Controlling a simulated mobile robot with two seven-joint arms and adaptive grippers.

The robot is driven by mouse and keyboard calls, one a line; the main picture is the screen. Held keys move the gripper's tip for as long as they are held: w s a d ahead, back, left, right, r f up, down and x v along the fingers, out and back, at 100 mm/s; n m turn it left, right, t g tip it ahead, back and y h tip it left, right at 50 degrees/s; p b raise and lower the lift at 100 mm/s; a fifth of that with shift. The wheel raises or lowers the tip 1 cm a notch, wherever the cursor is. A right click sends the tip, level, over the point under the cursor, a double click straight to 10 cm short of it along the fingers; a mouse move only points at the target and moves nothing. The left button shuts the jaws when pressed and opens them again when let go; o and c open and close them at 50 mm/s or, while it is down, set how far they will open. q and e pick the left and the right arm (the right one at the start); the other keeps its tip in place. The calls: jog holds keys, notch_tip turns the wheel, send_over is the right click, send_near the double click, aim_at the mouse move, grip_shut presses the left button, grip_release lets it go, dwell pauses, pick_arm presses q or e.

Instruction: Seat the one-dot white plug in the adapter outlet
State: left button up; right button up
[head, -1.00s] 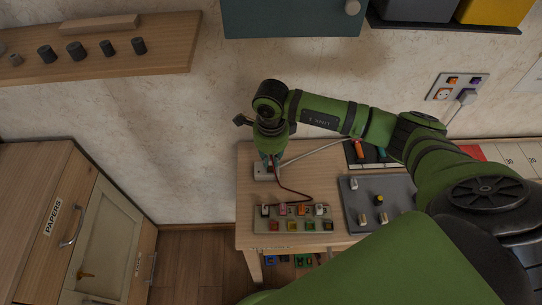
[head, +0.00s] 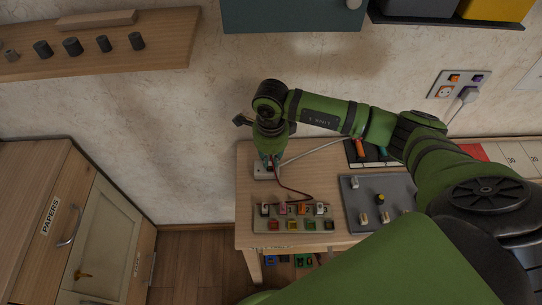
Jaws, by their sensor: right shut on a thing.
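My right gripper (head: 269,160) points down over the small pale adapter block (head: 261,174) at the back left of the wooden table. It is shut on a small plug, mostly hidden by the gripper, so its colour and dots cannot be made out. A dark red cord runs from there toward the strip in front. The gripper's tip is at or just above the adapter; I cannot tell whether the plug sits in the outlet. A white cable runs from the adapter area to the right, behind my arm. My left gripper is not in view.
A strip (head: 259,226) with several coloured pieces lies at the table's front left. A grey board (head: 391,189) with several small pegs lies right of it. A wall outlet plate (head: 447,79) is at upper right. A wooden cabinet (head: 30,165) stands left, with floor between.

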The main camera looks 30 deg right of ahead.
aim_at(271, 157)
jog(key=shift+f, duration=0.3)
jog(key=o, duration=0.9)
jog(key=shift+r, duration=0.1)
jog(key=shift+r+p, duration=1.4)
jog(key=shift+r, duration=1.05)
